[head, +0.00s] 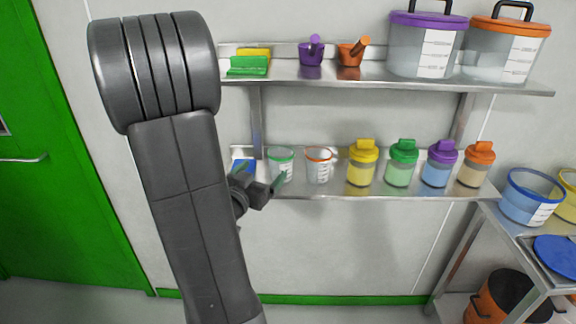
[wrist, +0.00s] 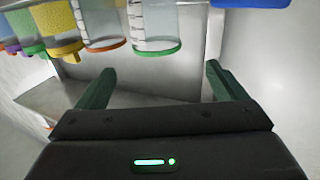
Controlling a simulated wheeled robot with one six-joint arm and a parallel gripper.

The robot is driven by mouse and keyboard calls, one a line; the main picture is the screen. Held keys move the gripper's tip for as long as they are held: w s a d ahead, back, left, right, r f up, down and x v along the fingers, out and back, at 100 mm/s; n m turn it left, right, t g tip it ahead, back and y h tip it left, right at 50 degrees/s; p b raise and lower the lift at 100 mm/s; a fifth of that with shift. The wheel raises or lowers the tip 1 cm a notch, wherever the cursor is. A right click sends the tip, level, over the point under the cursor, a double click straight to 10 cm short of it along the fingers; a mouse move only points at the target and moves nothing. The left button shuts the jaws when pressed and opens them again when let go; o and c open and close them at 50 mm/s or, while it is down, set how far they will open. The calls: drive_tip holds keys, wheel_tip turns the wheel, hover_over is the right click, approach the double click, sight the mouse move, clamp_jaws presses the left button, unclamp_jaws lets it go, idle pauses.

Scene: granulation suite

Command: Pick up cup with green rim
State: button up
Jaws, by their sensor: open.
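The clear cup with a green rim (head: 281,164) stands on the lower wall shelf, left of a clear cup with an orange rim (head: 318,165). In the wrist view, which is upside down, the green-rimmed cup (wrist: 155,28) is at the top centre with its rim lowest. My gripper (head: 260,176) is open and empty at the shelf's front, just left of the cup. In the wrist view its two fingers (wrist: 159,72) are spread apart, with the cup beyond their tips. One finger overlaps the cup's lower left in the head view; I cannot tell if it touches.
A blue item (head: 243,164) lies left of the cup, partly hidden by my arm. Lidded yellow (head: 361,165), green (head: 402,165), purple (head: 439,166) and orange (head: 476,166) bottles stand to the right. The upper shelf (head: 380,85) holds scoops and lidded tubs above.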

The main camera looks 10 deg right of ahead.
sight(274, 159)
drive_tip(key=x, duration=0.6)
drive_tip(key=shift+f+p+x, duration=0.2)
drive_tip(key=shift+p+x, duration=0.15)
drive_tip(key=shift+x, duration=0.9)
drive_tip(key=shift+f+p+x, duration=0.25)
drive_tip(key=shift+p+x, duration=0.1)
drive_tip(key=shift+x, duration=0.9)
drive_tip(key=shift+s+d, duration=0.1)
drive_tip(key=shift+d, duration=0.05)
drive_tip(key=c, duration=1.1)
drive_tip(key=shift+o, duration=0.2)
